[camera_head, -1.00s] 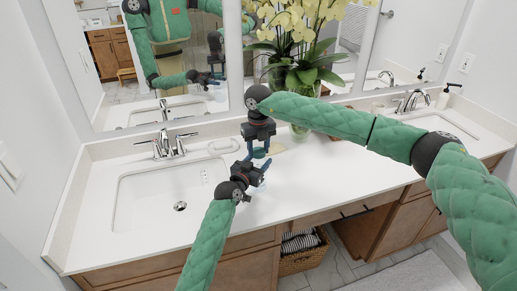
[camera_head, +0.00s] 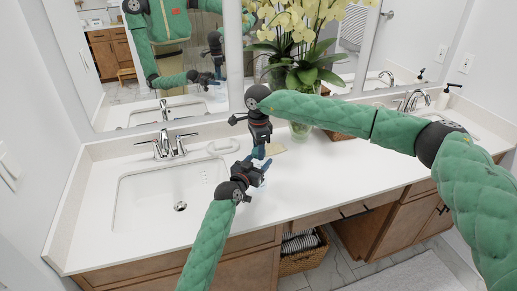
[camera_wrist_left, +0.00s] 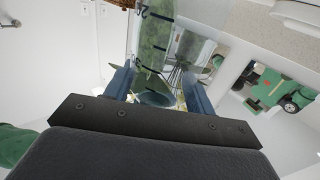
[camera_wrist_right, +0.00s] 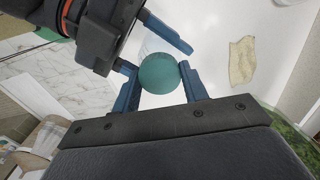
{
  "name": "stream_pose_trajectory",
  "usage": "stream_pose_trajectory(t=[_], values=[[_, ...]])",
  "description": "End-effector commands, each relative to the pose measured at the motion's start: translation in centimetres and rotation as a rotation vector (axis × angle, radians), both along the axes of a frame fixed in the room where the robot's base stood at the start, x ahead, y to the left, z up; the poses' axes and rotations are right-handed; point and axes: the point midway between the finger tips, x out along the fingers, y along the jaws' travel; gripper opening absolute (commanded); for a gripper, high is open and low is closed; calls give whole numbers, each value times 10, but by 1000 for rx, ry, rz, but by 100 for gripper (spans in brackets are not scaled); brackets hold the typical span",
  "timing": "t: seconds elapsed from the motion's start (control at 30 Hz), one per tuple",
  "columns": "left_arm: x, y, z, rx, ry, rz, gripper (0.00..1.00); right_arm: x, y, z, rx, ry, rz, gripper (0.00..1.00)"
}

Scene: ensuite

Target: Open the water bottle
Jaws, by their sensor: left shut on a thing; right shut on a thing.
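The water bottle (camera_wrist_left: 153,45) is clear with dark measuring marks and shows between the fingers of my left gripper (camera_wrist_left: 160,88) in the left wrist view. My left gripper (camera_head: 257,172) is shut on its body, above the counter's front part. The round teal cap (camera_wrist_right: 160,73) shows from above in the right wrist view. My right gripper (camera_head: 259,152) points down from above, shut on the cap, with a finger on each side of it. The grippers hide most of the bottle in the head view. I cannot tell whether the cap is loose.
A sink (camera_head: 165,200) with a faucet (camera_head: 168,147) lies left of the grippers. Behind them are a soap dish (camera_head: 222,147), a beige cloth (camera_wrist_right: 242,62) and a glass vase of orchids (camera_head: 300,131).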

Motion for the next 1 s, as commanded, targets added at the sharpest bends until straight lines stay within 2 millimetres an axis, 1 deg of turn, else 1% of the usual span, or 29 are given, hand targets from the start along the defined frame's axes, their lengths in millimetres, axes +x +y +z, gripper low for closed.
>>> stream_pose_trajectory(t=[0.03,0.7,0.8,0.9,1.0], values=[[-1,-2,-1,0,1,-3,0,3,-1,2,1,-6,62,16],[-1,-2,-1,1,1,-3,0,3,-2,3,-1,-5,1037,16],[-1,-2,-1,1,1,-3,0,2,-2,2,0,-4,1145,16],[-1,-2,-1,1,1,-3,0,2,-2,2,0,-4,1213,16],[-1,-2,-1,1,1,-3,0,2,-2,2,0,-3,1215,16]])
